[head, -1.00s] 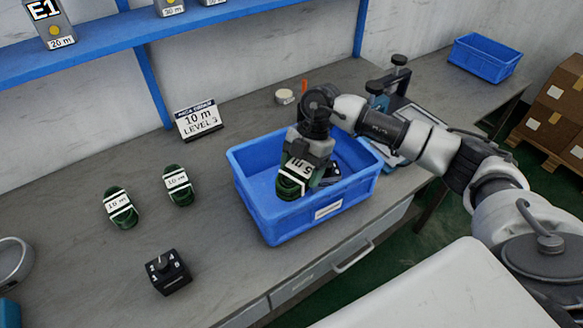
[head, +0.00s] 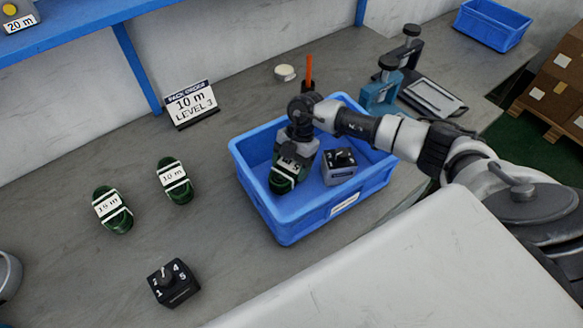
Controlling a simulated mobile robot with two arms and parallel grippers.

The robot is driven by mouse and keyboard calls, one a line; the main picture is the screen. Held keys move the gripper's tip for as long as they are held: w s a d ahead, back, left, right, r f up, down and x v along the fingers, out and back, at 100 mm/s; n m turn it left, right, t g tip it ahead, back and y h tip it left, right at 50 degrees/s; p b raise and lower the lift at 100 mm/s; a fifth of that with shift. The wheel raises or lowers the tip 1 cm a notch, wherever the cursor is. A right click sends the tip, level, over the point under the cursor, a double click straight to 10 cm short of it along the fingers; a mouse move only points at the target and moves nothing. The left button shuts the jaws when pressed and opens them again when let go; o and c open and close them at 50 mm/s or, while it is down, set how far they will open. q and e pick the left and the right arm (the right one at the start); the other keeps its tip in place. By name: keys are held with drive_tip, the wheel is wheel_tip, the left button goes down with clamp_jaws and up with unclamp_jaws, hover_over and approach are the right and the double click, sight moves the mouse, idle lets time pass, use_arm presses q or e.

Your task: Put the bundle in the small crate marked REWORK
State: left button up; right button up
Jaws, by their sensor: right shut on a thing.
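My right gripper (head: 290,166) is shut on a dark green cable bundle (head: 282,184) with a white label band. It points down inside the left part of a blue crate (head: 288,228), with the bundle low between the crate walls. Whether the bundle touches the crate floor I cannot tell. The crate has a white label on its front wall, too small to read. A second blue crate (head: 489,26) stands at the far right; no marking on it is readable. My left gripper is out of view.
A grey box with a black dial top (head: 339,166) sits in the crate, right of the bundle. Two green bundles (head: 112,210) (head: 175,180), a black dial block (head: 173,284) and a "10 m LEVEL 3" sign (head: 191,104) stand to the left. A blue clamp device (head: 382,92) stands behind.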

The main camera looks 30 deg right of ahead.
wheel_tip(320, 180, down, 2)
drive_tip(key=shift+f, duration=0.1)
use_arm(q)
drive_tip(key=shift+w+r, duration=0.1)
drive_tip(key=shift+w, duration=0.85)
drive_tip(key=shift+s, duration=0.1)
use_arm(e)
drive_tip(key=shift+f, duration=0.1)
drive_tip(key=o, duration=1)
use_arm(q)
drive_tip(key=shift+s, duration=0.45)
use_arm(e)
drive_tip(key=b+v, duration=0.1)
drive_tip(key=v, duration=1.1)
drive_tip(key=shift+b, duration=0.4)
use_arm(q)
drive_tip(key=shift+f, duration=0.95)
